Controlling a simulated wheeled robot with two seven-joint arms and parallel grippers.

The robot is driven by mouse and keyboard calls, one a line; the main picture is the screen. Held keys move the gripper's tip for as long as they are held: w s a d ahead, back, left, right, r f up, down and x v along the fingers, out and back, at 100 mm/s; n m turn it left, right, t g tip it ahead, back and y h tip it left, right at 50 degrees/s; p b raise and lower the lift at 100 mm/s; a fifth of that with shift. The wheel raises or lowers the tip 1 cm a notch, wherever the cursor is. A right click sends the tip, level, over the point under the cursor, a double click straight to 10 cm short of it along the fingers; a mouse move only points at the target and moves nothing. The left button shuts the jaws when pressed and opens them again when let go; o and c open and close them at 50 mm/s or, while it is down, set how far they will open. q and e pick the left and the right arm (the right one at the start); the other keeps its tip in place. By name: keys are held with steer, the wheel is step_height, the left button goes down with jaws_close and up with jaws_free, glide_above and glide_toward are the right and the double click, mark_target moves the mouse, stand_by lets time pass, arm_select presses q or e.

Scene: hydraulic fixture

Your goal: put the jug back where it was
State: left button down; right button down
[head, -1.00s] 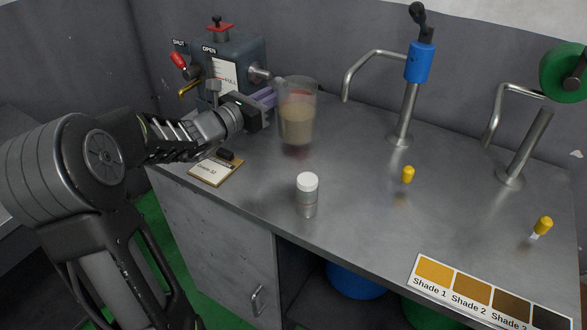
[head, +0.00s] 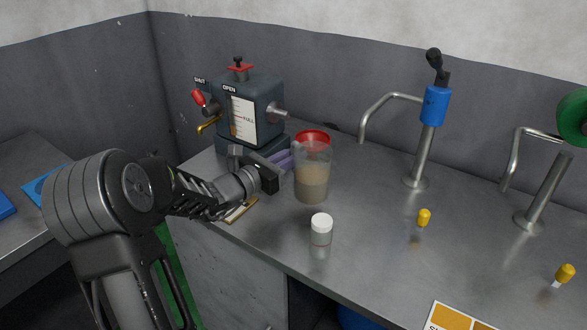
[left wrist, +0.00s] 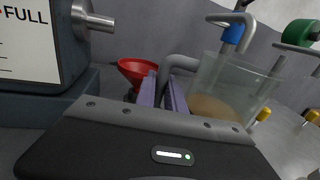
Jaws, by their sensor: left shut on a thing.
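The clear jug (head: 312,180) holds a brown liquid in its lower part and stands upright to the right of the grey fixture. My left gripper (head: 284,161) is shut on the jug's handle from the left. In the left wrist view, its purple fingers (left wrist: 161,92) are on either side of the grey handle (left wrist: 178,64), and the jug (left wrist: 235,85) is at the right. I cannot tell whether the jug's base touches the counter. My right gripper is not in view.
A red funnel (head: 312,136) is behind the jug. The fixture (head: 262,110) has a spout pointing right. A white-capped bottle (head: 321,228) stands in front of the jug. A blue-handled tap (head: 430,115) and a yellow-capped vial (head: 424,217) are to the right, with clear counter between.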

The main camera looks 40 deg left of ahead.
mark_target(293, 169)
arm_select(q)
steer(key=shift+f, duration=1.85)
steer(key=shift+f+b, duration=0.2)
steer(key=shift+b, duration=0.1)
steer(key=c, duration=1.4)
jaws_free()
steer(key=shift+c, duration=0.2)
steer(key=shift+s+r, duration=0.1)
steer(key=shift+r, duration=0.1)
steer(key=s, duration=0.4)
steer(key=s+a, duration=0.1)
steer(key=s, duration=0.2)
steer(key=s+a, duration=0.1)
steer(key=s, duration=0.3)
steer(key=shift+s, duration=0.3)
